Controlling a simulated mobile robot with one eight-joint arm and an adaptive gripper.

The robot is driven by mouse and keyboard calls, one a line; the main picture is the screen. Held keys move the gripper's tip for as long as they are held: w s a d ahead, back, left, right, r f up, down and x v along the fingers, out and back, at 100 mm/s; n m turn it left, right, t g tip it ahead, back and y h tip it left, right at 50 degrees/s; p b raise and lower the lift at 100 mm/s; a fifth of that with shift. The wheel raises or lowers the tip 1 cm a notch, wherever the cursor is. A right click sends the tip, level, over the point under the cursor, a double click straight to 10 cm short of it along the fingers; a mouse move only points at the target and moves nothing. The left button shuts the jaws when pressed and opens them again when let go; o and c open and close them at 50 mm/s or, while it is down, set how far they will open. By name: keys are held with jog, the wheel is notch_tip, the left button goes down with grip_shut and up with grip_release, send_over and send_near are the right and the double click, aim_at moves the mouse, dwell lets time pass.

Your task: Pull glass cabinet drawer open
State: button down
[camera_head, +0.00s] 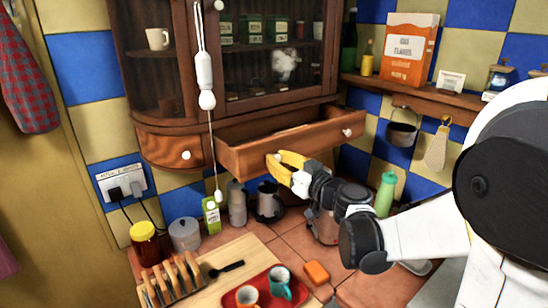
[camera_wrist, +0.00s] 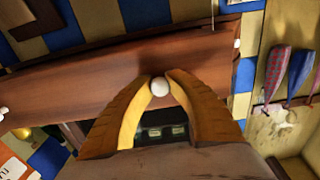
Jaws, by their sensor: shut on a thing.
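The wooden glass-fronted cabinet (camera_head: 240,60) hangs on the tiled wall. Its wide middle drawer (camera_head: 310,142) is pulled out, with its open top and inner side visible. My gripper (camera_head: 275,160), with yellow fingers, is at the left part of the drawer front. In the wrist view my gripper (camera_wrist: 159,80) is shut on the round white knob (camera_wrist: 159,87), one finger on each side of it. The drawer front (camera_wrist: 110,80) spans the wrist view. A second white knob (camera_head: 347,132) is free at the drawer's right end.
The small curved left drawer (camera_head: 165,146) is closed. A white utensil (camera_head: 204,80) hangs before the cabinet. Below are a grey mug (camera_head: 268,202), a green bottle (camera_head: 385,195), a toast rack (camera_head: 172,282) and a red tray (camera_head: 262,290) with cups. A shelf (camera_head: 420,92) is at right.

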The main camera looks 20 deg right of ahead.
jog(key=c, duration=1.3)
grip_release()
jog(key=shift+w, duration=0.1)
jog(key=shift+o, duration=0.2)
jog(key=v, duration=1.2)
